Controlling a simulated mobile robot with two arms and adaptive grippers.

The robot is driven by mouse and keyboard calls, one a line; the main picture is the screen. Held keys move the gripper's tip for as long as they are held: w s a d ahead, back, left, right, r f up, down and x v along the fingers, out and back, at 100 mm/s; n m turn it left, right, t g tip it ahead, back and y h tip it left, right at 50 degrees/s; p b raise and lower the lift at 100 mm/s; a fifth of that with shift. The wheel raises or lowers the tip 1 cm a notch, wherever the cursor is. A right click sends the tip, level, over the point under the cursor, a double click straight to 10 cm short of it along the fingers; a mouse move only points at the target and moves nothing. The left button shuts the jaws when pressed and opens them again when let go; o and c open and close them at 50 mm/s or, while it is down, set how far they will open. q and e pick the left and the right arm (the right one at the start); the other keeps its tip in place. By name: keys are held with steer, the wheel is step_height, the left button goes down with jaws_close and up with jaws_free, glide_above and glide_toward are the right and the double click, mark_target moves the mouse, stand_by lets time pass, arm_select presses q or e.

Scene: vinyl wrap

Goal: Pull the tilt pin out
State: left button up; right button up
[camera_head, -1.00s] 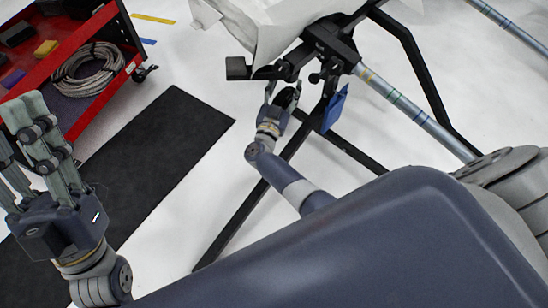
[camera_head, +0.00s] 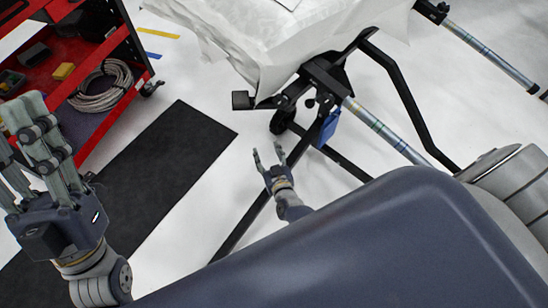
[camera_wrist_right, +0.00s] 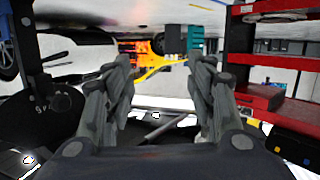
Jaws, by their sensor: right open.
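My right gripper (camera_head: 267,151) is open and empty, fingers spread, below the black stand head (camera_head: 322,72) in the head view. Clear floor shows between its fingertips and the stand. A small dark knob (camera_head: 310,103) sits under the stand head; I cannot tell whether it is the tilt pin. In the right wrist view the open fingers (camera_wrist_right: 160,75) have nothing between them, and a black plate with a round knob (camera_wrist_right: 60,101) is at the left. My left gripper (camera_head: 22,125) is at the left edge, fingers apart and empty, far from the stand.
A white-wrapped panel (camera_head: 290,45) lies over the stand. Black stand legs (camera_head: 400,85) and a striped metal tube (camera_head: 390,135) extend outward. A blue item (camera_head: 328,128) hangs below. A red cart (camera_head: 112,120) with coiled cable and a black mat (camera_head: 170,150) are left.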

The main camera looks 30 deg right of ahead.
steer(key=s+a+f+n+g+y+p, duration=0.1)
steer(key=s+a+f+g+y+p, duration=0.1)
steer(key=s, duration=0.7)
steer(key=shift+s+a+f+n+g+y+p, duration=0.35)
steer(key=shift+f+g+p, duration=0.45)
steer(key=shift+f+p, duration=0.7)
steer(key=shift+f, duration=0.2)
